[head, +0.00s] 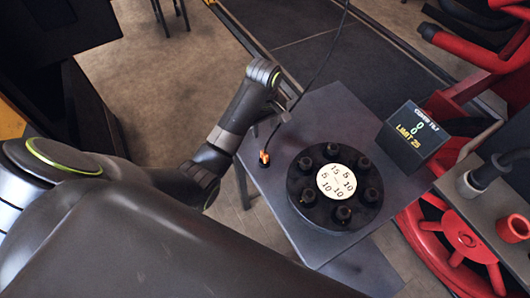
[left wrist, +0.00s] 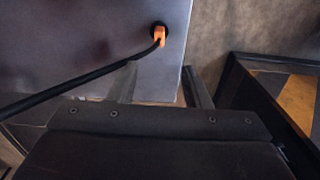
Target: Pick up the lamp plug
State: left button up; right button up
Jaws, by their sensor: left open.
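The orange lamp plug (head: 264,157) is at the left edge of the grey table, at a small black round base. A black cable runs from it up past my left gripper (head: 287,103). In the left wrist view the plug (left wrist: 160,37) is near the table edge, with the cable leading off to the left. My left gripper, whose fingers also show in the left wrist view (left wrist: 160,77), is open and empty. Its fingertips point toward the plug and are apart from it. My right gripper is in neither view.
A black round fixture (head: 318,222) with several knobs and a white numbered disc stands on the table (head: 312,113). A display box (head: 412,134) reading "LIMIT 25" is at the right.

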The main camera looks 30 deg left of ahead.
pick_arm(q)
jog(key=b, duration=0.5)
send_over(264, 153)
notch_tip(264, 153, down, 4)
jog(key=f+p, duration=0.1)
jog(key=f, duration=0.6)
jog(key=shift+d+f+p, duration=0.15)
jog(key=shift+d+p, duration=0.05)
jog(key=shift+p, duration=0.2)
jog(key=shift+f+p, duration=0.3)
jog(key=shift+f, duration=0.2)
jog(key=shift+w+a+f+p, duration=0.15)
jog(key=shift+f+p, duration=0.2)
jog(key=shift+f, duration=1.7)
grip_shut()
